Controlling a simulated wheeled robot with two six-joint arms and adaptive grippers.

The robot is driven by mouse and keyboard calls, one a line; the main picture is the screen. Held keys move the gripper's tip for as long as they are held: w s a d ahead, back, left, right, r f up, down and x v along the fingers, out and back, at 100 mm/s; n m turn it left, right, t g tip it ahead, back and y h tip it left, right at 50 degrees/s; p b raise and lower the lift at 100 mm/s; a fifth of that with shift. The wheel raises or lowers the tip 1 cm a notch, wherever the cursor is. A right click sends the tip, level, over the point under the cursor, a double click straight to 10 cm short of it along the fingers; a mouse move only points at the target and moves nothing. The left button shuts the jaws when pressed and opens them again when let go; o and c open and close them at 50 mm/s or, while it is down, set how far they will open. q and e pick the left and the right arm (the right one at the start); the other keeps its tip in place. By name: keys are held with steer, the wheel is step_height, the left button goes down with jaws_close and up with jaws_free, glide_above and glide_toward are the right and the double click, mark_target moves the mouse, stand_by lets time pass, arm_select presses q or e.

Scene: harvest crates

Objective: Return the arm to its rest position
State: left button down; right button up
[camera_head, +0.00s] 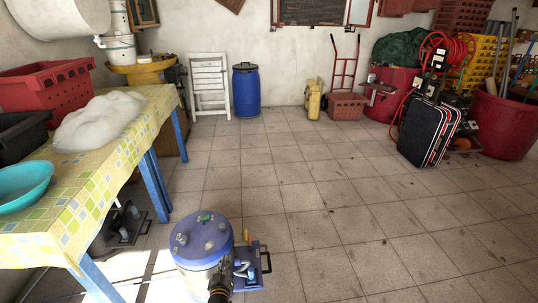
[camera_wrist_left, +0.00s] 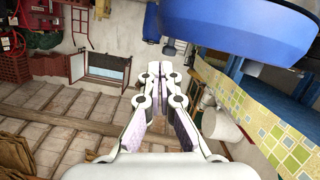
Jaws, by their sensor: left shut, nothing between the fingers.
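My left gripper (camera_wrist_left: 153,72) shows in the left wrist view, with its pale fingers together and nothing between them. It is in open air, with the room behind it turned upside down. In the head view I cannot make out its fingertips. My right gripper is in neither view.
A blue drum (camera_head: 203,240) stands low at the bottom, beside a blue-based tool (camera_head: 250,270). A table with a checkered cloth (camera_head: 120,150) is on the left, carrying a turquoise bowl (camera_head: 24,186), a white sack (camera_head: 98,121) and a red crate (camera_head: 45,88). A suitcase (camera_head: 430,130) stands right. The middle floor is clear.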

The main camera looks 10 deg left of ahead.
arm_select(q)
steer(key=s+f+m+g+h, duration=0.15)
steer(key=s+f+g, duration=0.35)
steer(key=s+f, duration=0.7)
steer(key=s+f+m+g+h, duration=0.1)
steer(key=s+f+m+g, duration=0.25)
steer(key=s+f, duration=0.9)
steer(key=s+a+r+g, duration=0.1)
steer(key=s+g, duration=0.2)
steer(key=s, duration=0.7)
steer(key=s+a+g, duration=0.2)
steer(key=s+g, duration=0.1)
steer(key=s, duration=0.7)
steer(key=s+r+p, duration=0.3)
steer(key=r+p, duration=1)
steer(key=p, duration=0.2)
steer(key=shift+d+r+m+t, duration=0.2)
steer(key=shift+m+t, duration=0.1)
steer(key=shift+t, duration=0.05)
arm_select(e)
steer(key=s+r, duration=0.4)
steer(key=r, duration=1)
arm_select(q)
steer(key=shift+s, duration=0.1)
steer(key=shift+d, duration=0.1)
